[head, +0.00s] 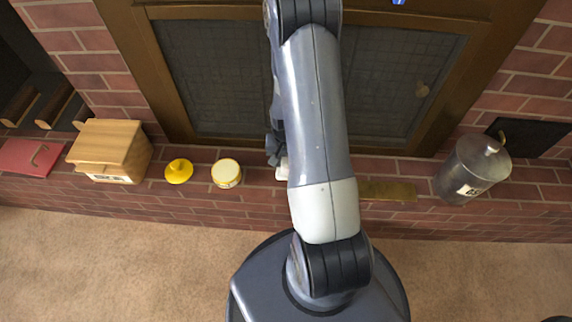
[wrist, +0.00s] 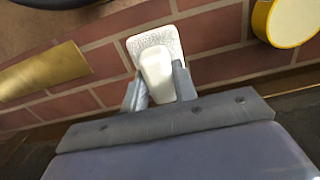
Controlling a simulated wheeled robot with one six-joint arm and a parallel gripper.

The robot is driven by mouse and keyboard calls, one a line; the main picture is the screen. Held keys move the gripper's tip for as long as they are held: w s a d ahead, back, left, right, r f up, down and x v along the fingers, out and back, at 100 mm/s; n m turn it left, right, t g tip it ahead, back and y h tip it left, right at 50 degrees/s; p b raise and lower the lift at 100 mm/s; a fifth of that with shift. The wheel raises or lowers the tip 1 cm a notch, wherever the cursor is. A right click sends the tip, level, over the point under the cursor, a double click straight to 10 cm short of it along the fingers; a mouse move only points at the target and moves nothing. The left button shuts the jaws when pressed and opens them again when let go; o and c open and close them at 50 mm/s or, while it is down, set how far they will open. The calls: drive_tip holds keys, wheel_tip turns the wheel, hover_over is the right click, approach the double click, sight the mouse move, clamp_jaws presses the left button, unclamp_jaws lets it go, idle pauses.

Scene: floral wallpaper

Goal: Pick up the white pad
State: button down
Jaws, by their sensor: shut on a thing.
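The white pad (wrist: 154,41) has a pale textured base with a smooth raised white part. It shows between my gripper's fingers in the wrist view. My gripper (wrist: 159,84) is shut on the raised part, with one finger on each side. In the head view, a small piece of the white pad (head: 282,173) shows at the left edge of my arm, over the brick ledge. My arm hides the rest of it there. I cannot tell whether the pad touches the bricks.
On the brick ledge (head: 150,204), a yellow tin (head: 226,173), yellow lid (head: 179,171), wooden box (head: 108,150) and red flat thing (head: 28,157) sit left. A brass plate (head: 388,190) and metal canister (head: 475,168) are right. A framed fireplace screen (head: 215,75) stands behind.

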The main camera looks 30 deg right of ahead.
drive_tip(key=s+a, duration=1.1)
drive_tip(key=s, duration=0.5)
drive_tip(key=shift+s+r, duration=0.15)
drive_tip(key=shift+r, duration=0.15)
